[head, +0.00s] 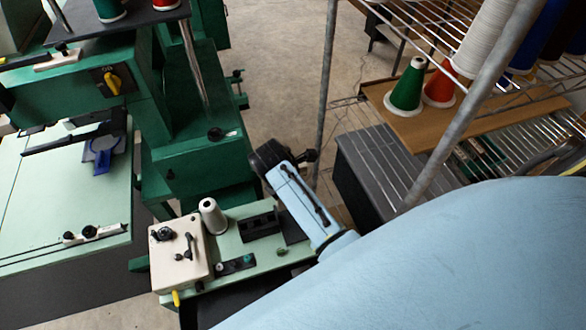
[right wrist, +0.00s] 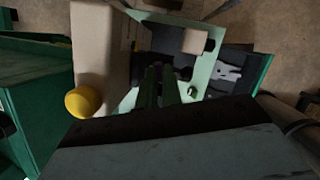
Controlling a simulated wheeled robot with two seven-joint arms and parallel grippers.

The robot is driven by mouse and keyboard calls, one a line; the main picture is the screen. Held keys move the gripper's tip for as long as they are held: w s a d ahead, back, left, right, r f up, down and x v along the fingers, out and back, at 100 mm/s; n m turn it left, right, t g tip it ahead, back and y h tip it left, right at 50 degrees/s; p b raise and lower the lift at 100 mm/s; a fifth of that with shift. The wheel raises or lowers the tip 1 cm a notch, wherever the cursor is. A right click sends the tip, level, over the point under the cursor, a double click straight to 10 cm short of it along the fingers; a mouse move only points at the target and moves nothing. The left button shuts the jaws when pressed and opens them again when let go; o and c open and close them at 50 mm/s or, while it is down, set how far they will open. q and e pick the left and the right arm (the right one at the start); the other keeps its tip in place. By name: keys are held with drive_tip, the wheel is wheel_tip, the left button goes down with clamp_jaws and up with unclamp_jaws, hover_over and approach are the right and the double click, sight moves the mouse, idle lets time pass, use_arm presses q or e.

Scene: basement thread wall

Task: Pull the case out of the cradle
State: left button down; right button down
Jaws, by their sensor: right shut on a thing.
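In the right wrist view, the two fingers of my right gripper (right wrist: 160,84) are close together and point at a dark recess beside the light green bed. They are shut on the case, which is small, dark and mostly hidden by the fingers. The cradle is lost in the shadow around them, so I cannot tell how far the case sits in it. The head view does not clearly show this gripper; my large pale blue arm covers the lower right. It shows the light green bed (head: 210,262) of the machine. My left gripper is not in view.
A cream box (head: 168,258) with a yellow knob (head: 176,297) stands at the bed's left; the knob (right wrist: 84,102) is close by in the wrist view. A wire shelf (head: 500,140) is at right.

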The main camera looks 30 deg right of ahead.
drive_tip(key=shift+r, duration=1.55)
drive_tip(key=shift+r, duration=1.4)
drive_tip(key=shift+r, duration=2)
